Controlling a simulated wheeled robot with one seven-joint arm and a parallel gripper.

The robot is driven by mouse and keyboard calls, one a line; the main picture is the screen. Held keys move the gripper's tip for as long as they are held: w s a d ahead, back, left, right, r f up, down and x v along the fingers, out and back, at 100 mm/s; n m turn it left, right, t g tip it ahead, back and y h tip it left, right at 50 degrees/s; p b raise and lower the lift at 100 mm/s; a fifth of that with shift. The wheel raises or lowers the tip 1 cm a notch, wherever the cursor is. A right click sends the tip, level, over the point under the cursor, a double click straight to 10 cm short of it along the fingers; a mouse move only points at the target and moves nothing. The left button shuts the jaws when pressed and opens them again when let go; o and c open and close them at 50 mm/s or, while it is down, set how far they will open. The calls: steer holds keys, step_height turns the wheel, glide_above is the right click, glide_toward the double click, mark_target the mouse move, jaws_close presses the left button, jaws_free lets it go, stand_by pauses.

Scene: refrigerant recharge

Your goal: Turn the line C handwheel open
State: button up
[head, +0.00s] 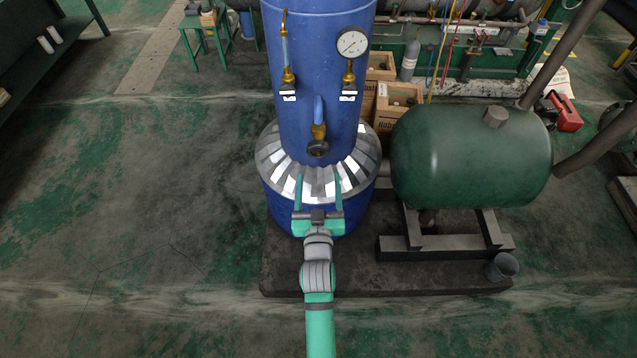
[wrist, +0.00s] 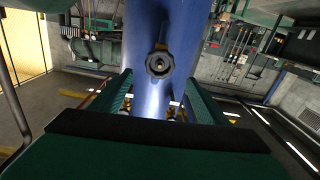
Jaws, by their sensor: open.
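A small dark handwheel (head: 318,148) sits on a brass valve on the front of the tall blue vessel (head: 310,80), below a blue elbow pipe. The handwheel also shows in the wrist view (wrist: 160,64), round with a lighter hub, on the blue vessel. My gripper (head: 319,184) is open, with its two green fingers pointing up, apart from each other, in front of the vessel's silver collar. In the head view it is lower than the handwheel. In the wrist view the fingers (wrist: 158,88) spread either side of it, with nothing between them. No line C label is readable.
A pressure gauge (head: 352,43) and a sight-glass fitting (head: 287,60) with small valves stick out of the vessel above the handwheel. A green horizontal tank (head: 472,157) stands close on the right. The floor to the left is clear.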

mark_target(319, 154)
steer(key=shift+m, duration=0.3)
steer(key=shift+w, duration=4.7)
steer(key=shift+c, duration=0.4)
steer(key=c, duration=1)
steer(key=shift+o, duration=0.2)
steer(key=shift+s+n, duration=0.1)
steer(key=shift+n, duration=2.3)
steer(key=shift+d, duration=0.1)
steer(key=n, duration=0.4)
steer(key=shift+f+n, duration=0.1)
steer(key=shift+n, duration=0.2)
